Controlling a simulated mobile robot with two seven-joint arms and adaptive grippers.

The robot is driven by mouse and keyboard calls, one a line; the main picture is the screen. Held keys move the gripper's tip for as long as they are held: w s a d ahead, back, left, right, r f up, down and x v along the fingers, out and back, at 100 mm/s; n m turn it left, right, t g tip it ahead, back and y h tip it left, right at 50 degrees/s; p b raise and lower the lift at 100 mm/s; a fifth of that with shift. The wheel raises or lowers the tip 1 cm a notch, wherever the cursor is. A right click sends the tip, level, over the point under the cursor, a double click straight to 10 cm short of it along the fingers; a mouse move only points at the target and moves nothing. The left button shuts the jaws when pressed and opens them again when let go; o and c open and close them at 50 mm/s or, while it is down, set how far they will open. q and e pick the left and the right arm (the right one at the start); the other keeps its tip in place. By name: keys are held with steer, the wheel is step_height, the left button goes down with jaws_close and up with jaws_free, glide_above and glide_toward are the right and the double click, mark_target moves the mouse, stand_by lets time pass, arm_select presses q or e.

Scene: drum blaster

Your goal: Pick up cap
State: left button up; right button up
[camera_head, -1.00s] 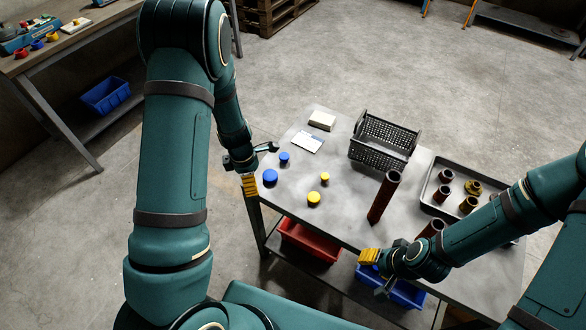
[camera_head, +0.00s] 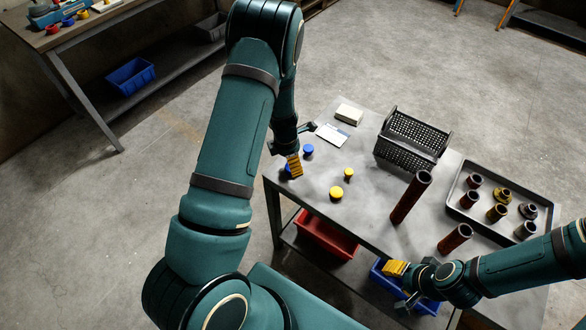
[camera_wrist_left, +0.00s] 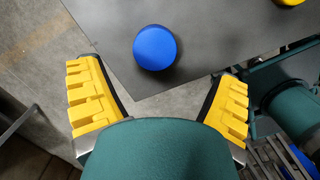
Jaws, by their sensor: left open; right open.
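A small blue cap (camera_head: 308,149) stands on the grey table, with a larger blue cap (camera_head: 287,170) mostly hidden behind my left gripper (camera_head: 299,148). In the left wrist view a round blue cap (camera_wrist_left: 155,48) lies near the table edge, just beyond the open fingers of my left gripper (camera_wrist_left: 158,78) and roughly centred between them. Nothing is between the fingers. Two yellow caps, one small (camera_head: 348,174) and one larger (camera_head: 336,192), stand to the right. My right gripper (camera_head: 399,286) is open and empty by the table's front edge.
A black mesh basket (camera_head: 412,140) and a grey tray (camera_head: 462,182) of short tubes lie beyond. Red (camera_head: 327,238) and blue bins sit on the lower shelf.

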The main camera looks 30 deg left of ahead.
arm_select(q)
steer(key=shift+w+f+b, duration=0.2)
steer(key=shift+f+b, duration=0.05)
steer(key=shift+f, duration=0.65)
steer(key=shift+w+f+b, duration=0.2)
steer(key=shift+f+b, duration=0.1)
steer(key=shift+f, duration=0.55)
steer(key=shift+w+f+b, duration=0.2)
steer(key=shift+f+b, duration=0.05)
steer(key=shift+f, duration=0.65)
steer(key=c, duration=1.1)
